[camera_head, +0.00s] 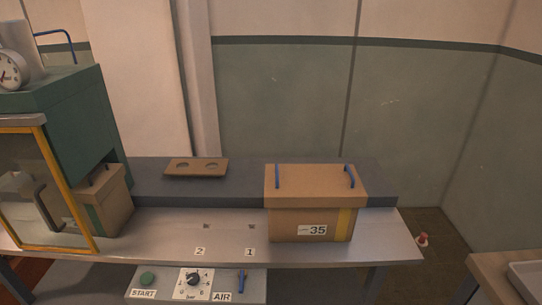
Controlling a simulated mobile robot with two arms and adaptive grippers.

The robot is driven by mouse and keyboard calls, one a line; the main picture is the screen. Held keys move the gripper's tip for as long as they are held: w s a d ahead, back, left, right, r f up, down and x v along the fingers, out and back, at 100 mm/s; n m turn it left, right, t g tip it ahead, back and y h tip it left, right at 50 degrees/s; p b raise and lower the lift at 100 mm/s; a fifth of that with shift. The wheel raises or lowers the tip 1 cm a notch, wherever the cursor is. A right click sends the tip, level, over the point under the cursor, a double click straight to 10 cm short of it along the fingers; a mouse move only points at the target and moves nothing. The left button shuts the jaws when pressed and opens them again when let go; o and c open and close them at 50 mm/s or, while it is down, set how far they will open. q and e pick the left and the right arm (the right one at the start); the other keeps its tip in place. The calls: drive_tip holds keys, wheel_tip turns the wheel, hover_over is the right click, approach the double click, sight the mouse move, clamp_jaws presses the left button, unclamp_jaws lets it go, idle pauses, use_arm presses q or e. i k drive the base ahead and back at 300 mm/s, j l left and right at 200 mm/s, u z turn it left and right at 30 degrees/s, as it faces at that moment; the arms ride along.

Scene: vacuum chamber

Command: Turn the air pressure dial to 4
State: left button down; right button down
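The air pressure dial (193,279) is a dark round knob on a white square plate with a printed scale. It sits on the front of a grey control panel (170,296) below the table's front edge. The scale's numbers are small, and I cannot tell clearly which one the knob points to. A green button (147,278) with a START label is left of the dial. A blue lever (241,281) stands upright right of it, beside the AIR label. Neither of my grippers shows in this view.
A cardboard-coloured box (308,218) marked 35, with blue handles, stands on the grey table (190,240). A green chamber (75,115) with a yellow-framed glass door stands at left, another box beside it. Space before the panel looks clear.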

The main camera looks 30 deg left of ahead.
sight(192, 279)
drive_tip(key=u, duration=1.35)
